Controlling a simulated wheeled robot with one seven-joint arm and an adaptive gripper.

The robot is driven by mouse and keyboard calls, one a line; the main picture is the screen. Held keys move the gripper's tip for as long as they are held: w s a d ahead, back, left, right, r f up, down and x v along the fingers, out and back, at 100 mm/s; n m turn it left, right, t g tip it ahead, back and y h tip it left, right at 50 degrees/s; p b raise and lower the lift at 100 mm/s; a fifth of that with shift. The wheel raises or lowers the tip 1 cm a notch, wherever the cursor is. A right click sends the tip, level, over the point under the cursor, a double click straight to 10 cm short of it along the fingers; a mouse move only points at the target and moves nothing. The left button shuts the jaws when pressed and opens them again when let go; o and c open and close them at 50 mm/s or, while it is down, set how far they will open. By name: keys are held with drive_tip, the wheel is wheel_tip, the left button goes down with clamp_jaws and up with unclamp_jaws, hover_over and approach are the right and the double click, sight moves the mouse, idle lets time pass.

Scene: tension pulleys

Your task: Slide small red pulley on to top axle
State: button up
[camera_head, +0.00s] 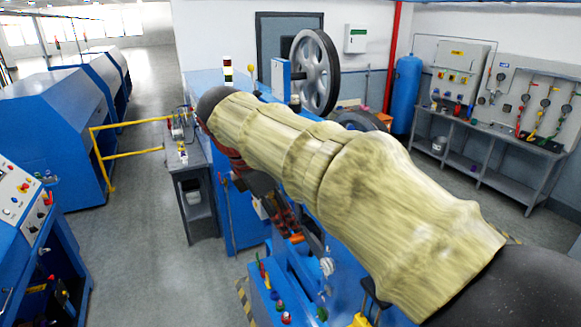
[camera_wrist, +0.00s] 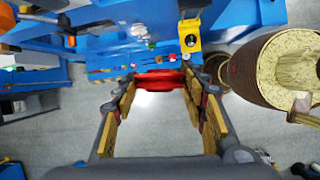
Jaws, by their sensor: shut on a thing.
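In the wrist view, my gripper (camera_wrist: 163,88) has its two fingers either side of a red piece, the small red pulley (camera_wrist: 160,80), and is shut on it. The pulley shows edge-on as a red band between the fingertips, apart from the grey floor far below. In the head view my sleeved arm crosses the middle of the picture and hides much of the machine; pulley and fingertips cannot be made out clearly there. I cannot pick out the top axle in either view.
A blue machine (camera_head: 235,215) stands behind and below my arm, with a large grey wheel (camera_head: 315,72) at its top. Its blue frame shows in the wrist view (camera_wrist: 110,45), with a yellow block (camera_wrist: 190,36). A yellow rail (camera_head: 130,155) stands left; open floor lies between machines.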

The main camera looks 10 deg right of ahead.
drive_tip(key=shift+n+t, duration=0.4)
drive_tip(key=shift+n, duration=0.1)
drive_tip(key=r, duration=0.3)
drive_tip(key=r+p, duration=0.1)
drive_tip(key=r, duration=0.1)
drive_tip(key=shift+s+d+r, duration=0.2)
drive_tip(key=shift+s+d, duration=0.05)
drive_tip(key=shift+d, duration=0.1)
drive_tip(key=w+d+b, duration=0.1)
drive_tip(key=d, duration=0.5)
drive_tip(key=shift+w+d+b, duration=0.15)
drive_tip(key=shift+d+b, duration=0.2)
drive_tip(key=shift+b, duration=0.05)
drive_tip(key=shift+d+p, duration=0.2)
drive_tip(key=shift+p, duration=0.15)
drive_tip(key=shift+p, duration=0.5)
idle(0.4)
drive_tip(key=shift+d, duration=0.15)
idle(0.3)
drive_tip(key=shift+w+d+p, duration=0.2)
drive_tip(key=shift+d+p, duration=0.05)
drive_tip(key=shift+d, duration=0.4)
drive_tip(key=shift+w+d+p, duration=0.15)
drive_tip(key=shift+d+p, duration=0.1)
drive_tip(key=shift+d, duration=0.4)
drive_tip(key=shift+d+p, duration=0.2)
drive_tip(key=shift+p, duration=0.1)
idle(0.5)
drive_tip(key=shift+w+d, duration=0.2)
drive_tip(key=shift+d, duration=0.55)
